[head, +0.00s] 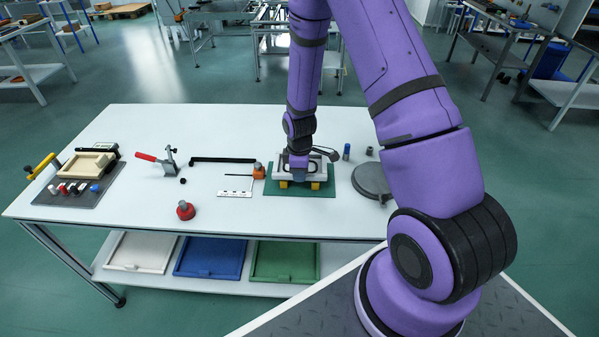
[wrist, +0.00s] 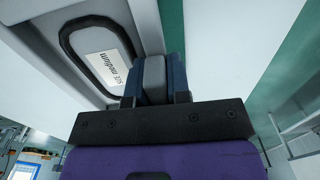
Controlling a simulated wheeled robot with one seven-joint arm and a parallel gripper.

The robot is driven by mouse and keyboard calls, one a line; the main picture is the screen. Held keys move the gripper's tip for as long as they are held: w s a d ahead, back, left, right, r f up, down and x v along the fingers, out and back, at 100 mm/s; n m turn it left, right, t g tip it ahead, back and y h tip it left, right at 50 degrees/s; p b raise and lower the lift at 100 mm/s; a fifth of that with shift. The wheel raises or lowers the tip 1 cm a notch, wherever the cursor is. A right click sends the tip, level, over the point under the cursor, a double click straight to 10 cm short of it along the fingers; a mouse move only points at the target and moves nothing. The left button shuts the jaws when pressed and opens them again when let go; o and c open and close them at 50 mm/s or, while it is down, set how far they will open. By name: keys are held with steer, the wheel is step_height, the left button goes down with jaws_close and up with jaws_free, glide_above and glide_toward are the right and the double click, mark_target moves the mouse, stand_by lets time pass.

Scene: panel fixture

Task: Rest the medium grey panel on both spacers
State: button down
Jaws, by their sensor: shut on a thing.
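The medium grey panel (head: 316,174) is over the green mat on the table. In the wrist view the panel (wrist: 75,15) carries a black rounded outline around a label reading "medium" (wrist: 113,66). My gripper (head: 298,178) points down and is shut on the panel; its blue fingers (wrist: 155,80) clasp a grey part of it. Two yellow spacers show under the panel's front edge, a left one (head: 283,184) and a right one (head: 315,186). The panel spans above both, looking level. I cannot tell whether it touches them. My gripper hides the panel's middle.
The green mat (head: 328,190) lies under the spacers. An orange-and-black item (head: 259,171) stands close left, with a red knob (head: 185,210) further left. A round grey disc (head: 372,179) lies right. The table's front middle is clear.

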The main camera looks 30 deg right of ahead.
steer(key=shift+f, duration=0.6)
steer(key=c, duration=1)
jaws_free()
step_height(320, 180, up, 11)
steer(key=shift+f, duration=0.1)
